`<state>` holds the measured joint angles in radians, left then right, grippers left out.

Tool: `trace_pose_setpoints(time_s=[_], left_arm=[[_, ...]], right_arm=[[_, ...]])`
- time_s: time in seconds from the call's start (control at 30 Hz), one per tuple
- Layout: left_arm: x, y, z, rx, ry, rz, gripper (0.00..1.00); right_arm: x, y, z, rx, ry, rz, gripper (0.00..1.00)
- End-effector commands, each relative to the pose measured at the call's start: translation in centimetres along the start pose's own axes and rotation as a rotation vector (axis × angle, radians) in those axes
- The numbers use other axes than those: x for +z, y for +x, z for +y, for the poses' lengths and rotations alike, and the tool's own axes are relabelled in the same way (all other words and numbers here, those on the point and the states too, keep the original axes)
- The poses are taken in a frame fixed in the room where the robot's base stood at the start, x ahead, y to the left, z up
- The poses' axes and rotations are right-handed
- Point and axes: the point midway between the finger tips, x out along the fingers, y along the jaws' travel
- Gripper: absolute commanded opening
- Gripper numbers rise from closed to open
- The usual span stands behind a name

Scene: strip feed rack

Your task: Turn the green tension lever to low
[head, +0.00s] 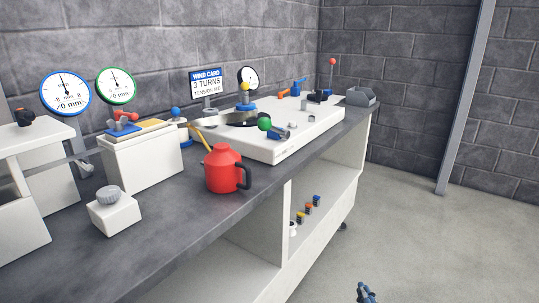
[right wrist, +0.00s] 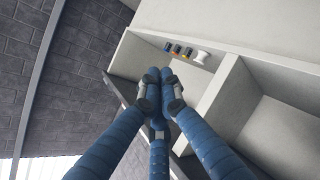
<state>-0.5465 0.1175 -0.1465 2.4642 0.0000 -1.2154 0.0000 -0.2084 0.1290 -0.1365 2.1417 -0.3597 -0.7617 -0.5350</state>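The green ball-shaped knob (head: 265,124), apparently the tension lever's, stands at the near left edge of the white raised platform (head: 300,145) on the bench. Its setting marks are too small to read. My right gripper (head: 365,292) shows at the bottom of the head view, low over the floor in front of the bench and far from the lever. In the right wrist view its blue fingers (right wrist: 160,74) come together at the tips with nothing between them. My left gripper is not in view.
A red jug (head: 222,170) stands on the bench in front of the platform. A white block with a grey knob (head: 114,211) is to its left. A wind card (head: 206,84) reads 3 turns. Several small spools (head: 308,208) sit on the shelf below. The floor at right is clear.

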Motion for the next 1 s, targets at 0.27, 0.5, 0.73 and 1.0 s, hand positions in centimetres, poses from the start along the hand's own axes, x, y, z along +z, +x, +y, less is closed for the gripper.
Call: trace_pose_setpoints(time_s=[0.27,0.5,0.73,1.0], left_arm=[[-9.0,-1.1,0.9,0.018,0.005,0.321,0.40],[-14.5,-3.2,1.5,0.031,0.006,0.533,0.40],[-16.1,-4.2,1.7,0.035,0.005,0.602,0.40],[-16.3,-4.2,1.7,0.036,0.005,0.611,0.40]], right_arm=[[-17.4,2.9,12.9,0.604,-0.742,0.394,0.00],[-28.1,-0.4,14.4,1.037,-1.258,0.595,0.00],[-31.2,-1.7,13.7,1.186,-1.417,0.659,0.00],[-35.1,-0.4,14.6,1.192,-1.418,0.661,0.00]])
